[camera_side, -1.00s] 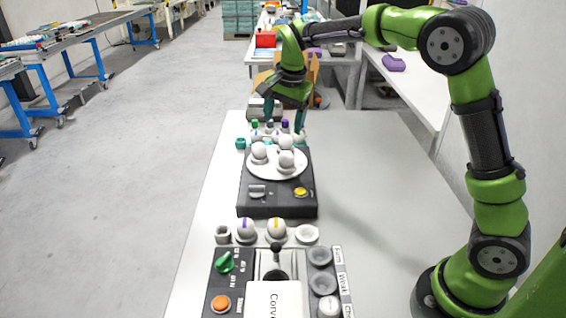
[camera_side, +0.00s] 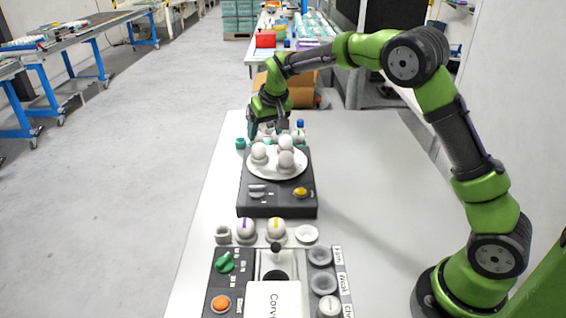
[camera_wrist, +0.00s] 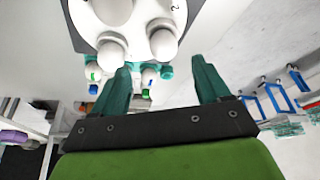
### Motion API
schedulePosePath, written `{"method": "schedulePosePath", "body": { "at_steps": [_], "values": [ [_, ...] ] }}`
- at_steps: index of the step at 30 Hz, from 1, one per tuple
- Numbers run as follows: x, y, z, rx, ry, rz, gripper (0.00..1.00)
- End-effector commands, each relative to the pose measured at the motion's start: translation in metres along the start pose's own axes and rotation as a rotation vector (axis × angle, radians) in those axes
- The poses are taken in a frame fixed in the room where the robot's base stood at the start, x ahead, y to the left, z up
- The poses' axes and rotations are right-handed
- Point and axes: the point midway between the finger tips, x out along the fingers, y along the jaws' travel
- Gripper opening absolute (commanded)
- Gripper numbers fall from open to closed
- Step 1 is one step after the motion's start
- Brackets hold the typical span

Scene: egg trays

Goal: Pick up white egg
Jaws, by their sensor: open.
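Three white eggs sit on a round white plate (camera_side: 262,174) on a dark device: one at the left (camera_side: 259,150), one at the back (camera_side: 286,142) and one at the front right (camera_side: 286,159). My gripper (camera_side: 268,130) is open behind the plate, above the row of small items. In the wrist view my gripper (camera_wrist: 163,80) has its two teal fingers apart with no egg between them. Two plate eggs show just beyond the fingertips, one at left (camera_wrist: 111,53) and one at right (camera_wrist: 163,43). A third egg (camera_wrist: 112,10) is partly cut off at the top edge.
Several small cups and colour-marked items stand behind the plate, including a teal cup (camera_side: 241,143). The table's right side is clear.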

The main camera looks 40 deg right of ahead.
Motion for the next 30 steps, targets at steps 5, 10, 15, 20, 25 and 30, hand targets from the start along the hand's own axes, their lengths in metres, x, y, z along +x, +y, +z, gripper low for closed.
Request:
{"method": "schedulePosePath", "body": {
  "at_steps": [5, 10, 15, 20, 25, 30],
  "values": [
    [0.019, -0.001, 0.0, 0.002, -0.001, -0.001, 0.76],
    [0.033, -0.003, -0.002, 0.001, -0.001, -0.001, 0.76],
    [0.059, -0.005, -0.004, 0.002, -0.003, 0.0, 0.76],
    [0.072, -0.005, -0.005, 0.002, 0.0, -0.001, 0.76],
    [0.072, -0.006, -0.005, 0.002, 0.0, -0.002, 0.76],
    [0.072, -0.006, -0.005, 0.002, 0.0, -0.001, 0.59]
  ]
}}
